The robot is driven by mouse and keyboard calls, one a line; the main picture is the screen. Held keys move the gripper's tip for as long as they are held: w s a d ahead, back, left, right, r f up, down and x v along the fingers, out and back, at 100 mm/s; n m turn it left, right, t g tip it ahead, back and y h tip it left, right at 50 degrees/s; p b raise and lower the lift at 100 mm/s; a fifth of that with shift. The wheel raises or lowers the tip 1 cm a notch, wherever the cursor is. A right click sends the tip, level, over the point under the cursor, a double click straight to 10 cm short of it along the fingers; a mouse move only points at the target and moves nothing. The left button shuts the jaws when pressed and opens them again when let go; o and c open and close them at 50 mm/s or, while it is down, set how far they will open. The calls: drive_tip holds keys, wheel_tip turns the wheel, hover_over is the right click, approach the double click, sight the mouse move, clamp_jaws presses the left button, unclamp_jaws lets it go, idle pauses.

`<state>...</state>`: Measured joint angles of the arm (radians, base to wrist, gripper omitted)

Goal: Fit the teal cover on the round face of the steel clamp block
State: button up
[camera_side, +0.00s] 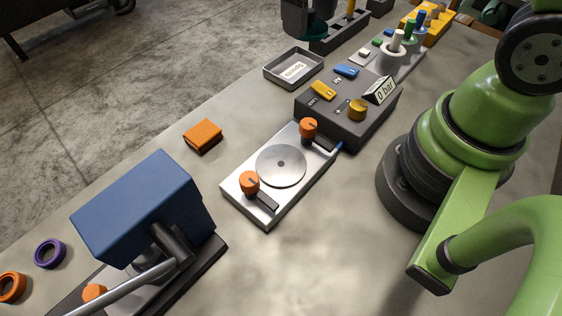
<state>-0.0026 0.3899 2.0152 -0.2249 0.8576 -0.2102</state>
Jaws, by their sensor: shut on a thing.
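The steel clamp block (240,190) lies flat on the grey bench near the middle of the side view. Its round face (278,170) is a bare metal disc with a small dark centre hole. Two orange-knobbed clamps stand on the block: one knob (249,183) at the disc's near left, the other (309,127) at its far right. I cannot identify the teal cover for certain. A dark teal object (318,27) is cut off by the top edge.
A dark control box (330,125) with a yellow knob stands behind the block. A blue-headed press (135,215) stands at the near left. An orange block (202,136) and a grey tray (270,77) sit along the far edge. The bench right of the block is clear.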

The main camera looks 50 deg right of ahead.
idle(0.6)
drive_tip(key=s+a+f+n, duration=0.3)
drive_tip(key=a+f+n, duration=0.15)
drive_tip(key=a, duration=0.45)
drive_tip(key=n, duration=0.2)
hover_over(282, 164)
wheel_tip(282, 164, down, 4)
drive_tip(key=shift+f, duration=2.35)
drive_tip(key=shift+f, duration=0.25)
drive_tip(key=o, duration=1.1)
drive_tip(key=shift+o, duration=0.2)
wheel_tip(282, 164, up, 7)
